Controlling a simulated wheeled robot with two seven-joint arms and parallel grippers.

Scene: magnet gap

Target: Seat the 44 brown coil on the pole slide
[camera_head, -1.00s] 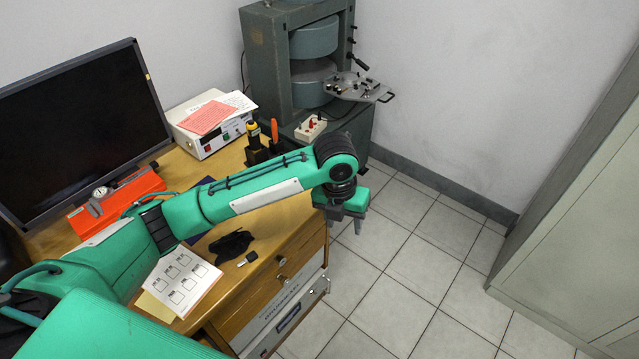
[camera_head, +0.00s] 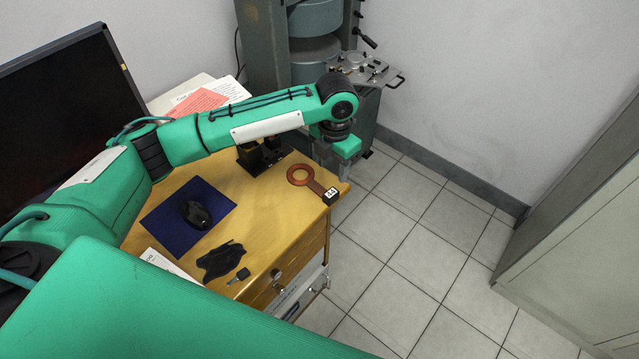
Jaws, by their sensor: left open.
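The brown coil (camera_head: 297,174) is a flat copper-coloured ring with a short stem. It lies on the desk near its right edge, and its white tag (camera_head: 332,193) seems to read 44. The pole slide (camera_head: 365,70) is a grey plate with knobs and a handle, sticking out to the right from the magnet's gap. My left gripper (camera_head: 343,160) is open, pointing down just past the desk's edge. It is above and right of the coil in the picture, apart from it and below the slide; its fingertips are partly hard to see. My right gripper is out of view.
The grey magnet (camera_head: 262,45) stands at the back. The wooden desk (camera_head: 265,215) holds a monitor (camera_head: 60,120), a blue mat (camera_head: 160,222) with a mouse, a black cloth (camera_head: 221,260) and a key. A cabinet (camera_head: 580,220) stands right; the tiled floor between is clear.

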